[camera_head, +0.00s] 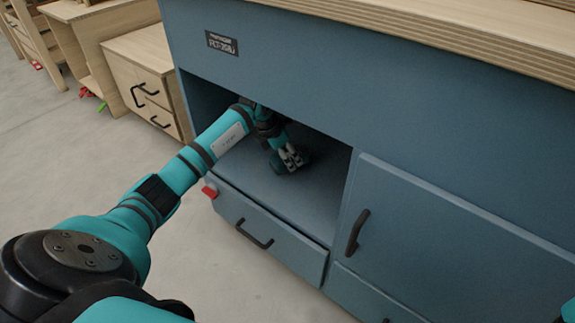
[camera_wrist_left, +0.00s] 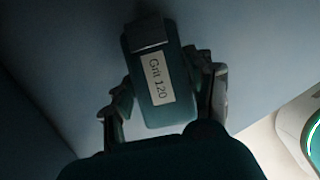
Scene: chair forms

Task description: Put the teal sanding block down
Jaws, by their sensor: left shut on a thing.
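My left gripper (camera_head: 289,161) reaches into the open compartment (camera_head: 305,205) of the blue cabinet. In the left wrist view the gripper (camera_wrist_left: 165,100) is shut on the teal sanding block (camera_wrist_left: 154,68), with one finger on each side of it. The block has a white label that reads "Grit 120". In the head view the block is a small dark shape at the fingertips and is hard to make out. I cannot tell whether it touches the compartment floor. My right gripper is not in view.
A drawer (camera_head: 268,235) with a black handle sits below the compartment, and a closed door (camera_head: 440,235) is to its right. A red item (camera_head: 209,190) is at the compartment's lower left edge. A wooden cabinet (camera_head: 145,85) stands at the left. The compartment floor around the gripper looks clear.

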